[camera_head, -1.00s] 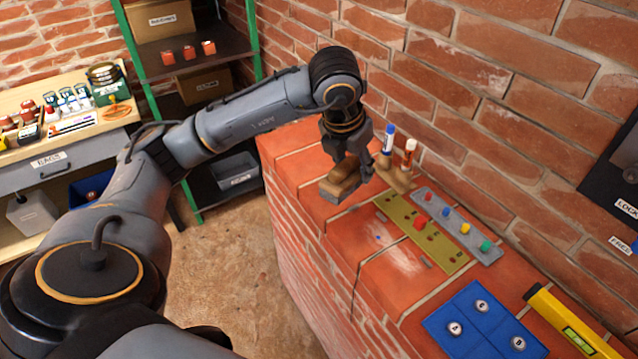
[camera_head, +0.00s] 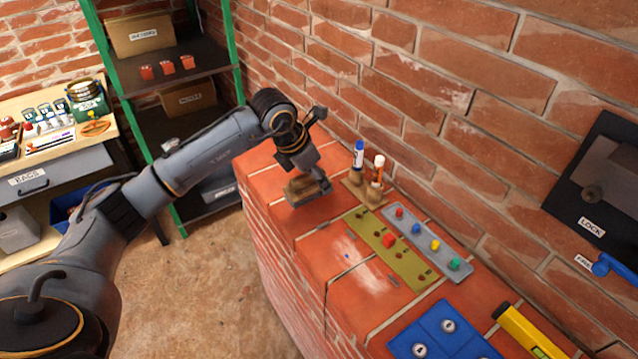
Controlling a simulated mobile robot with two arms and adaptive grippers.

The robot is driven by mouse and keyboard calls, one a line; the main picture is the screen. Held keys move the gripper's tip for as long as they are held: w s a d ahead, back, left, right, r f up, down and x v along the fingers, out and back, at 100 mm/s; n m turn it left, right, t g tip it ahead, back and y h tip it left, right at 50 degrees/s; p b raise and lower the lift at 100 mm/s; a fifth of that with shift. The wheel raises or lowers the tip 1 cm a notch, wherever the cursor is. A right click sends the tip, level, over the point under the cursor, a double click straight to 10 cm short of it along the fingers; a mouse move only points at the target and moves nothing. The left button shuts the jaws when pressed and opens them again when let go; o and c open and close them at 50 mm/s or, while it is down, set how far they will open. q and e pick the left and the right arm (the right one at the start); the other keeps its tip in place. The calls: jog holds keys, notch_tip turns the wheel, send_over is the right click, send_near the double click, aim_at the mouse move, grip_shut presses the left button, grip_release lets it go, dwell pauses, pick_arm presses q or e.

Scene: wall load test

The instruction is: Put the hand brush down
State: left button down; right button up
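The hand brush (camera_head: 301,187), with a brown wooden body and a grey lower part, is at the far end of the brick wall top (camera_head: 262,165), near its left edge. My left gripper (camera_head: 316,182) is shut on it from above and behind, with a dark finger along its right side. The brush is low over the bricks; I cannot tell whether it touches them. The gripper partly hides the brush. My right gripper is not in view.
Right of the brush, a brown holder (camera_head: 366,190) carries a blue-capped marker (camera_head: 358,155) and a white-capped one. Nearer are an olive strip (camera_head: 385,246), a grey strip with coloured knobs (camera_head: 425,241), a blue panel (camera_head: 443,336) and a yellow level (camera_head: 527,331). A brick wall rises behind.

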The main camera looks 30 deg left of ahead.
aim_at(320, 201)
pick_arm(q)
jog(key=shift+w+a+f, duration=0.15)
jog(key=shift+w+f, duration=0.5)
jog(key=shift+f, duration=0.1)
jog(key=shift+w+f, duration=0.2)
jog(key=shift+f, duration=0.1)
notch_tip(320, 201, down, 3)
jog(key=shift+w+p, duration=0.1)
jog(key=shift+p, duration=0.9)
jog(key=shift+a+f, duration=0.1)
jog(key=shift+f, duration=0.15)
jog(key=c, duration=1.1)
grip_release()
jog(key=shift+f+b, duration=0.1)
jog(key=shift+b, duration=0.2)
jog(key=shift+c, duration=0.2)
jog(key=o, duration=0.4)
jog(key=shift+o, duration=0.2)
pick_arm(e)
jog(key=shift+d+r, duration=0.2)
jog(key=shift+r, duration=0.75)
